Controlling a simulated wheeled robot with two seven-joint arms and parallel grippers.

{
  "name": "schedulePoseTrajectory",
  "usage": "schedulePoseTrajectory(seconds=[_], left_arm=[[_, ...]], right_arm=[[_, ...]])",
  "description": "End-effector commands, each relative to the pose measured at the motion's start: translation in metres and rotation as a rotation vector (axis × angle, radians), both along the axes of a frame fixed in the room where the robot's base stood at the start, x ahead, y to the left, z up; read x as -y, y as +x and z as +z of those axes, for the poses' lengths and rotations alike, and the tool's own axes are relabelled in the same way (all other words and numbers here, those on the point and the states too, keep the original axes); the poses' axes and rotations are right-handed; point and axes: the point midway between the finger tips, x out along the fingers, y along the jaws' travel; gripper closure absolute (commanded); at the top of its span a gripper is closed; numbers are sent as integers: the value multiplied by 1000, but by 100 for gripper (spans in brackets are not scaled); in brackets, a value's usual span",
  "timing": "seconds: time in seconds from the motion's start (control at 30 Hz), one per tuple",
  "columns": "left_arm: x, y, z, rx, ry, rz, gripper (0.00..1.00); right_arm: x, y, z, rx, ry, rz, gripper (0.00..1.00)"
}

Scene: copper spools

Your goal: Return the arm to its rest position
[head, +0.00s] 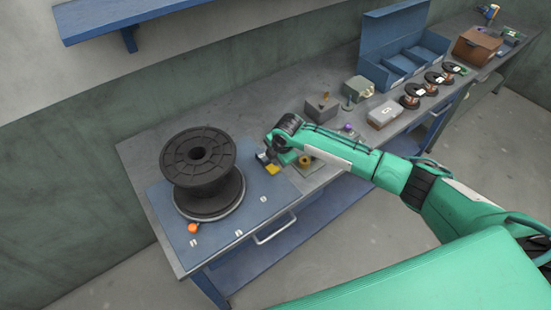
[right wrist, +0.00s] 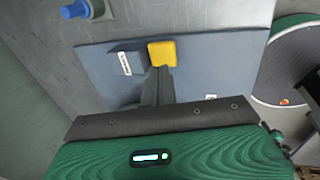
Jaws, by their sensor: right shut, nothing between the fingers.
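My right arm reaches in from the right in the head view. Its gripper (head: 266,158) is over the right end of the blue mat (head: 225,215), at the workbench's front part. The right wrist view shows its fingers (right wrist: 158,85) together and empty. A yellow block (right wrist: 162,53) shows at their tips; it also appears in the head view (head: 272,169). I cannot tell whether they touch. Small copper spools (head: 433,80) stand in a row farther along the bench. My left gripper is not in view.
A large black spool (head: 200,170) stands on the mat, left of the gripper, with an orange knob (head: 193,228) in front. A blue shelf (head: 110,18) hangs above.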

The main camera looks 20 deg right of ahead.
Motion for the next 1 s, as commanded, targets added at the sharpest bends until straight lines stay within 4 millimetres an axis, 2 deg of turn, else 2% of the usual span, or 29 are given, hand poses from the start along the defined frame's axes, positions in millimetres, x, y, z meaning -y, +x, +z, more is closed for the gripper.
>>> schedulePoseTrajectory(seconds=[0.07,0.63,0.77,0.9,1.0], left_arm=[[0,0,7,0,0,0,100],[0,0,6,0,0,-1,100],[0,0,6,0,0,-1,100],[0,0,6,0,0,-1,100],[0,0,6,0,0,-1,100]], right_arm=[[0,0,7,0,0,0,100],[-4,-5,4,-4,8,-4,100],[-27,-30,-6,-22,51,-34,100],[-62,-76,-14,-50,139,-122,100],[-81,-110,-15,-71,203,-212,100]])
